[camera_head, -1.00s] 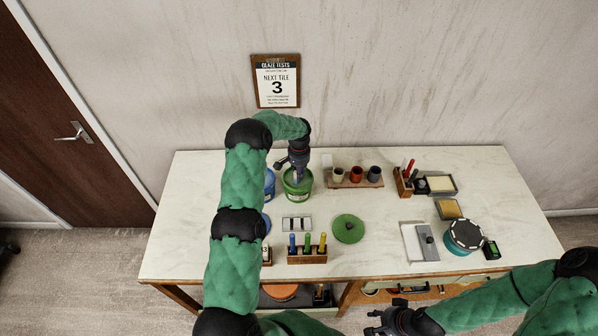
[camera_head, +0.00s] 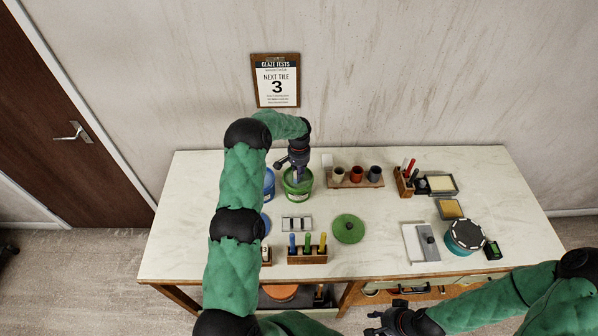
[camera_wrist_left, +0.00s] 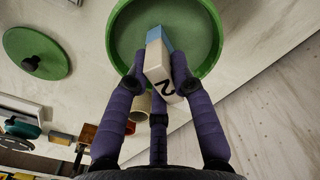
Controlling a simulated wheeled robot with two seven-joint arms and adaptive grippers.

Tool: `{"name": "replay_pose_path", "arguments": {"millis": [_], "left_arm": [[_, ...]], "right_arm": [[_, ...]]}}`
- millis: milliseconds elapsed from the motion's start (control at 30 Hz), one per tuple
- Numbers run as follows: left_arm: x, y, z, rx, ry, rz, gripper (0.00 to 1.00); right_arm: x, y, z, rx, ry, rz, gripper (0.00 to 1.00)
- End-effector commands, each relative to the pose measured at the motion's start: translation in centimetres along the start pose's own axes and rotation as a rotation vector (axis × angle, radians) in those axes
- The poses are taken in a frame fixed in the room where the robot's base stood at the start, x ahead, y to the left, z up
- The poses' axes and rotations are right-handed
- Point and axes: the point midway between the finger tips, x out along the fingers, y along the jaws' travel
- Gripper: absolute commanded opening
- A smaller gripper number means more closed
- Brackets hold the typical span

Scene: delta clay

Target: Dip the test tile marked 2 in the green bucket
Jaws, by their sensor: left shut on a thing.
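My left gripper (camera_head: 298,172) points down over the open green bucket (camera_head: 298,193) and is shut on the test tile marked 2. In the left wrist view the tile (camera_wrist_left: 157,63) is white with a dark 2 near the fingers and a light blue far end. That end lies within the rim of the green bucket (camera_wrist_left: 116,38), against its green inside. I cannot tell whether it touches the glaze. My right gripper (camera_head: 384,322) is at the bottom, in front of the table, with fingers apart and apparently empty.
A blue bucket (camera_head: 269,185) stands just left of the green one, partly behind my arm. A green lid (camera_head: 348,228) lies in front right. Cups on a board (camera_head: 357,174) stand to the right. A wooden holder (camera_head: 307,257) is near the front edge.

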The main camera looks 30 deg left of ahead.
Motion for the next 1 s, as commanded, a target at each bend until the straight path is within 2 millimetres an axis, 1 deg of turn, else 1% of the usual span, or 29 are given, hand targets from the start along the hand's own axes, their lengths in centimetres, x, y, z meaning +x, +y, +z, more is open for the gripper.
{"name": "replay_pose_path", "arguments": {"millis": [233,767,1000], "left_arm": [[0.1,0.0,0.0,0.000,0.001,0.000,0.00],[0.8,0.0,0.0,0.000,0.001,0.000,0.00],[0.8,0.0,0.0,0.000,0.001,0.000,0.00]], "right_arm": [[0.1,0.0,0.0,0.000,0.000,0.000,0.40],[1.1,0.4,0.0,0.000,0.000,0.000,0.40],[1.2,0.4,-0.1,0.000,0.000,0.000,0.40]]}}
